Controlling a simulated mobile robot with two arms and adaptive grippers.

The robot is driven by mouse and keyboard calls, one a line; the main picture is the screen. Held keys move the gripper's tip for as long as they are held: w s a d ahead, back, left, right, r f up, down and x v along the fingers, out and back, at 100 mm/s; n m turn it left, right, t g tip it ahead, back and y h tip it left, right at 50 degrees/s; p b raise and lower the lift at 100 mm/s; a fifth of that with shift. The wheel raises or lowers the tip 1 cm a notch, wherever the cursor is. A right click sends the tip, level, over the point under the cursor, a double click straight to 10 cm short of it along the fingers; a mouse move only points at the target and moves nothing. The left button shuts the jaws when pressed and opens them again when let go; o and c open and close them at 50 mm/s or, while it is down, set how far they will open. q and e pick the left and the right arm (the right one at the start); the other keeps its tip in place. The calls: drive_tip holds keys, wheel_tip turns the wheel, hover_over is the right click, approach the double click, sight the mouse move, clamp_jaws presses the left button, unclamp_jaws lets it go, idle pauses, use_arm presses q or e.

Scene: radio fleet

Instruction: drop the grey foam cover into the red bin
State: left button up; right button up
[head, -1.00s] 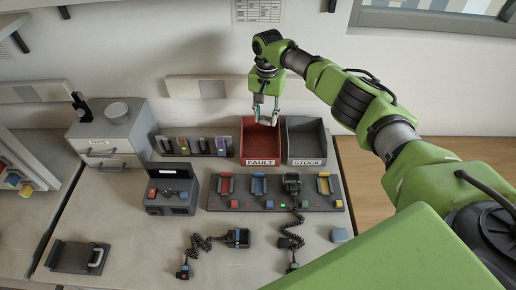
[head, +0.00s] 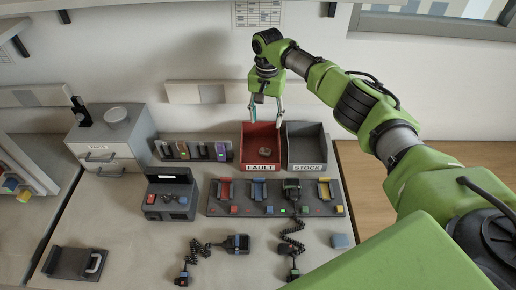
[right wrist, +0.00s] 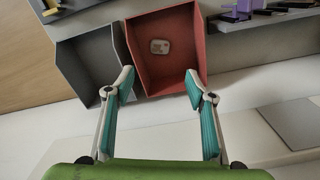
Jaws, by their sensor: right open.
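The small grey foam cover (head: 265,150) lies on the floor of the red bin (head: 247,142), which carries a FAULT label. In the right wrist view the cover (right wrist: 159,47) rests inside the red bin (right wrist: 184,73), apart from its walls. My right gripper (head: 266,115) is open and empty above the back of the red bin. Its two teal-padded fingers (right wrist: 160,88) stand wide apart in the right wrist view. My left gripper is not in view.
A grey STOCK bin (head: 320,147) stands against the red bin's right side. In front is a charger rack (head: 219,208) with coloured slots. A grey drawer cabinet (head: 125,135) stands left. Two coiled-cord handsets, one of them (head: 237,243) at left, lie toward the front.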

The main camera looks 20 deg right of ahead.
wheel_tip(320, 180, up, 10)
idle(0.3)
drive_tip(key=shift+f, duration=0.15)
